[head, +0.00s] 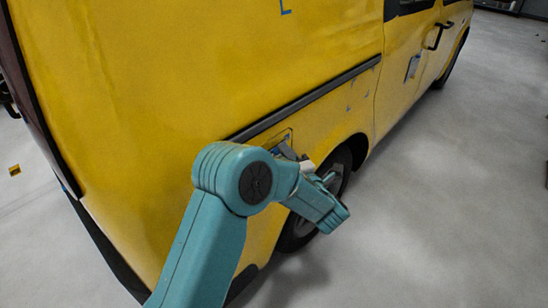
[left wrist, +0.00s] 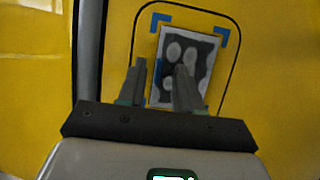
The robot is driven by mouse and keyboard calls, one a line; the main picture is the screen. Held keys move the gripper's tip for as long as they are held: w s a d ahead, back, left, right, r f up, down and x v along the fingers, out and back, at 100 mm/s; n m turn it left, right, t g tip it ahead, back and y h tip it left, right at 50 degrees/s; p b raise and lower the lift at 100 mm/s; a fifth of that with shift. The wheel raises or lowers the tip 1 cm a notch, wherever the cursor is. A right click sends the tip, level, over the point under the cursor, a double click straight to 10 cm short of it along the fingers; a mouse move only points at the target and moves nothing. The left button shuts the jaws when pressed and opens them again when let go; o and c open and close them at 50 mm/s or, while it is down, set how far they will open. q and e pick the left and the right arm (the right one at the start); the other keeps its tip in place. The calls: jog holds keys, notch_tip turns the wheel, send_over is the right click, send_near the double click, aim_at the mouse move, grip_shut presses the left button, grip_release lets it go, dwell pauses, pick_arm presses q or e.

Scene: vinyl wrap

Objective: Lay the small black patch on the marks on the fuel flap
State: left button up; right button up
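The small patch (left wrist: 171,73) is dark with pale grey blobs and a light border. In the left wrist view it lies over the fuel flap (left wrist: 226,70), turned slightly from the flap's outline. Blue corner marks show at the upper left (left wrist: 160,20) and upper right (left wrist: 220,38), outside the patch's edges; the lower part is partly hidden. My left gripper (left wrist: 161,80) has its fingers apart, one left of the patch and one in front of it. I cannot tell whether they touch it. In the head view my left gripper (head: 288,152) is at the flap, largely hidden by my arm.
The yellow van side (head: 150,100) fills the left and middle. A dark trim strip (head: 310,97) runs beside the flap, and a rear wheel (head: 335,172) is close by. Blue tape (head: 285,7) marks the upper panel. The grey floor at the right is clear.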

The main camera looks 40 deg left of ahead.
pick_arm(q)
jog(key=v, duration=1.5)
jog(key=s+a+f+n+g+h+p, duration=0.1)
jog(key=s+f+n+g+h, duration=0.25)
jog(key=s+f, duration=0.4)
jog(key=s+a+f+n+g+h+p, duration=0.1)
jog(key=s+f+n+g+h, duration=0.3)
jog(key=f, duration=0.6)
jog(key=s+d+f+n+g+h, duration=0.3)
jog(key=s+n, duration=0.2)
jog(key=s, duration=0.1)
jog(key=s+d+f+n+g+h, duration=0.2)
jog(key=s+d+f+n+h, duration=0.15)
jog(key=s+n, duration=0.2)
jog(key=d+f+n+t+h+p, duration=0.1)
jog(key=d+n+t+h, duration=0.1)
jog(key=n, duration=1)
jog(key=w+d+f+n+t+h+p, duration=0.1)
jog(key=d+n+h, duration=0.3)
jog(key=n, duration=0.9)
jog(key=shift+f+n+t+p, duration=0.3)
jog(key=shift+t+p, duration=0.1)
jog(key=shift+t, duration=0.45)
